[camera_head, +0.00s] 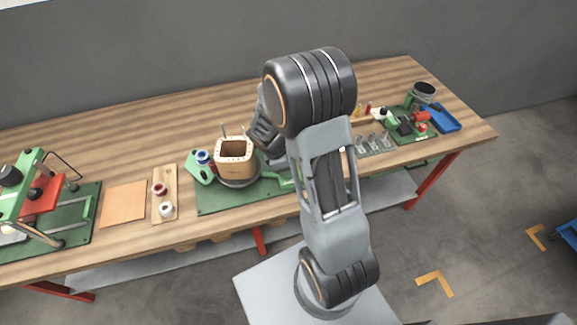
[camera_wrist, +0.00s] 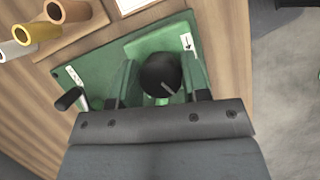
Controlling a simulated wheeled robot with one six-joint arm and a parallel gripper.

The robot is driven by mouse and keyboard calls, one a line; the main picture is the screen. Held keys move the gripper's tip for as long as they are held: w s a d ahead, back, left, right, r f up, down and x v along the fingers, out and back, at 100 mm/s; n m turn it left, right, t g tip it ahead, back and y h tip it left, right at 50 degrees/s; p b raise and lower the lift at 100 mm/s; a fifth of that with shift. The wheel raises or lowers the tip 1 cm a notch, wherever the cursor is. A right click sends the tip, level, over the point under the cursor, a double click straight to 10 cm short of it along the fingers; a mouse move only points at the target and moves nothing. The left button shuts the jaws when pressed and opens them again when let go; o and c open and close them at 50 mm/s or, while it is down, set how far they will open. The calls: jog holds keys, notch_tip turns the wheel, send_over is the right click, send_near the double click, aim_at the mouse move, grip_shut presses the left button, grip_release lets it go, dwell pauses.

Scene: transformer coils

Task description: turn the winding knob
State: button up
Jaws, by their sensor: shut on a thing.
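The winding knob (camera_wrist: 160,74) is a round black knob with a pale pointer line, on a green fixture in the wrist view. My gripper (camera_wrist: 157,90) is shut on it, with one finger on each side. A white label with a black arrow (camera_wrist: 188,43) lies above and right of the knob. In the head view my arm hides the gripper and the knob. There the green winding base (camera_head: 215,200) carries a square copper-coloured former (camera_head: 235,158), left of my arm.
A black-handled lever (camera_wrist: 69,98) stands left of the knob. Yellow (camera_wrist: 37,30) and brown (camera_wrist: 70,10) cylinders stand beyond the fixture. A red-and-green press (camera_head: 40,195) and a spool board (camera_head: 164,190) are left on the wooden bench. A blue tray (camera_head: 446,122) lies at the right end.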

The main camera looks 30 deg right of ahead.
jog(key=shift+n, duration=0.3)
dwell(0.4)
jog(key=o, duration=0.9)
jog(key=v, duration=1.4)
jog(key=shift+s, duration=0.15)
jog(key=shift+f, duration=0.1)
jog(key=s+a+r+m+t+y, duration=0.1)
jog(key=s+r+m+t, duration=0.1)
jog(key=s+m, duration=0.2)
jog(key=s+a+r+m+t+y, duration=0.1)
jog(key=s+r+m+t, duration=0.1)
jog(key=s+m, duration=0.2)
jog(key=s+a+r+m+t+y, duration=0.1)
jog(key=s+r+m+t+y, duration=0.1)
jog(key=m, duration=0.4)
jog(key=shift+s+a+r, duration=0.15)
jog(key=shift+s+r, duration=0.45)
jog(key=shift+s, duration=0.35)
